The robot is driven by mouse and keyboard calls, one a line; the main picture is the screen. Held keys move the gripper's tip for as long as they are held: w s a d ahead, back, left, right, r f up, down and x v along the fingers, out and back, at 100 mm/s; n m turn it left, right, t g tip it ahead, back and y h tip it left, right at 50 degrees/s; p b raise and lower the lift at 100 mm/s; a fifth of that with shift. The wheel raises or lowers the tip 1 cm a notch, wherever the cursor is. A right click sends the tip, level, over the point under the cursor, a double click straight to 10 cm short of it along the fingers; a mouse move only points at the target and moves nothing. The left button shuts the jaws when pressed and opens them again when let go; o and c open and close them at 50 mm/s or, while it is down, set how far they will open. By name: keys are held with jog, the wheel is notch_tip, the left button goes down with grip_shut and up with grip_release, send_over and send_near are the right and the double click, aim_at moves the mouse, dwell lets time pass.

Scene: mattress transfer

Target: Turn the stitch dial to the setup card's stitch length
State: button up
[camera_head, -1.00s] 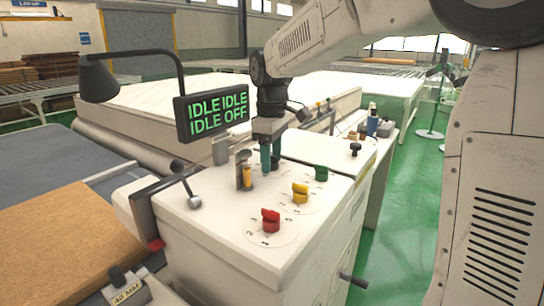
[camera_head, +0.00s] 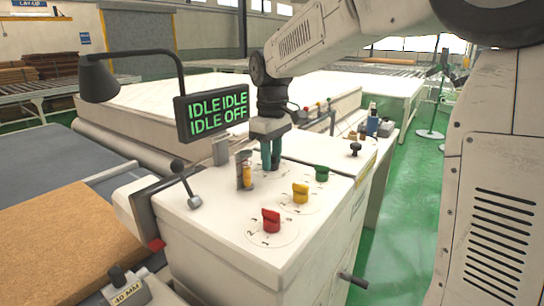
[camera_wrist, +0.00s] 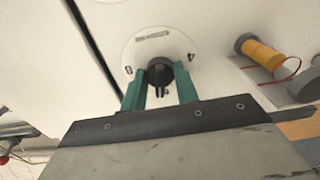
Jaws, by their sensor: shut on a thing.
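In the wrist view a dark round dial knob (camera_wrist: 160,72) sits on a white dial plate (camera_wrist: 135,52) with dark marks, some of them hard to read. My gripper (camera_wrist: 160,86) has its two green fingers on either side of this knob and is shut on it. In the head view my gripper (camera_head: 270,165) points straight down at the back of the white console top (camera_head: 215,225), and its fingers hide the knob. The setup card cannot be made out in these frames.
Red (camera_head: 271,220), yellow (camera_head: 300,192) and green (camera_head: 322,173) knobs stand on the console. A yellow thread spool (camera_head: 247,178) and a lever (camera_head: 192,197) are left of my gripper.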

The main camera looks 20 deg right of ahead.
jog(key=m, duration=0.3)
jog(key=shift+m, duration=2.1)
jog(key=shift+r, duration=0.1)
jog(key=o, duration=1)
notch_tip(320, 180, up, 8)
jog(key=shift+f, duration=0.15)
